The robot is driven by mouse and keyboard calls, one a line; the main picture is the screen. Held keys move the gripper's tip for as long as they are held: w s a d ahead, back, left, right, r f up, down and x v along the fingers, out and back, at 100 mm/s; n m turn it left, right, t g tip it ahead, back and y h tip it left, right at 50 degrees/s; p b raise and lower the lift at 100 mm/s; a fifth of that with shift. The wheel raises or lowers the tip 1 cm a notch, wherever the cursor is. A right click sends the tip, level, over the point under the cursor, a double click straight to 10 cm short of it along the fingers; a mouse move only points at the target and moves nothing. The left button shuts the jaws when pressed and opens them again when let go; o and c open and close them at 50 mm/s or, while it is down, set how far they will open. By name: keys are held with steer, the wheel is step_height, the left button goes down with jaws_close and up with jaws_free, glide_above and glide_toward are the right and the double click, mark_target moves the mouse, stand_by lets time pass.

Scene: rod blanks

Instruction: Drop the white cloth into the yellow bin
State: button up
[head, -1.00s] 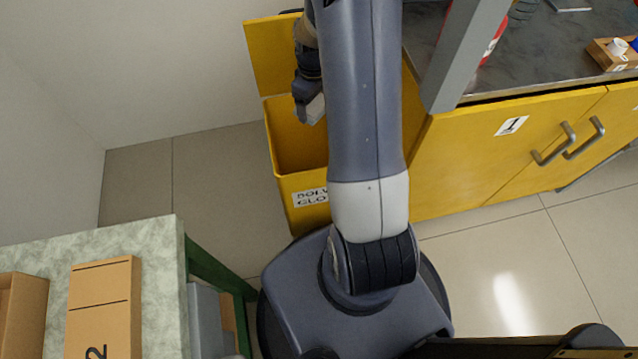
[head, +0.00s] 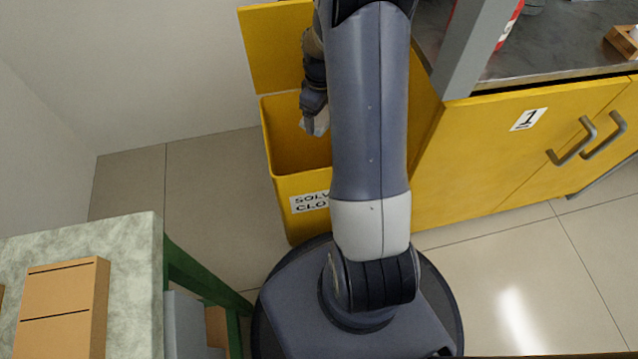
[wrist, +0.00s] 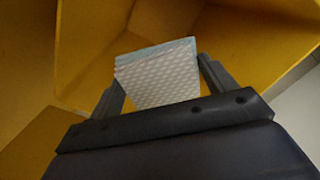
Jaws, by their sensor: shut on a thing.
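The white cloth (wrist: 158,78) is a folded, textured pad with a pale blue edge in the wrist view. My gripper (wrist: 160,85) is shut on it, one finger at each side. In the head view the cloth (head: 317,123) hangs below my gripper (head: 314,108), over the open mouth of the yellow bin (head: 283,205). The bin's raised lid (head: 275,45) stands behind. The bin's yellow walls (wrist: 85,50) surround the cloth in the wrist view. My arm hides the right part of the bin, and the depth of the cloth inside it is hard to tell.
A yellow cabinet (head: 480,150) with handles and a number 1 label stands right of the bin, with a grey post (head: 475,45) at its corner. A marbled table (head: 130,255) with a cardboard box (head: 60,305) is at lower left. Tiled floor (head: 205,190) is clear left of the bin.

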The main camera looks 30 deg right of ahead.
steer(key=o, duration=1)
steer(key=shift+r, duration=0.1)
step_height(320, 180, up, 11)
steer(key=p, duration=0.3)
steer(key=shift+f+p, duration=0.2)
steer(key=shift+p, duration=0.15)
step_height(320, 180, down, 11)
steer(key=b, duration=0.3)
steer(key=shift+r+b, duration=0.1)
steer(key=shift+b, duration=0.3)
step_height(320, 180, up, 4)
steer(key=p, duration=0.3)
steer(key=shift+r+p, duration=0.1)
steer(key=shift+p, duration=0.25)
steer(key=shift+r+p, duration=0.55)
steer(key=shift+r, duration=0.2)
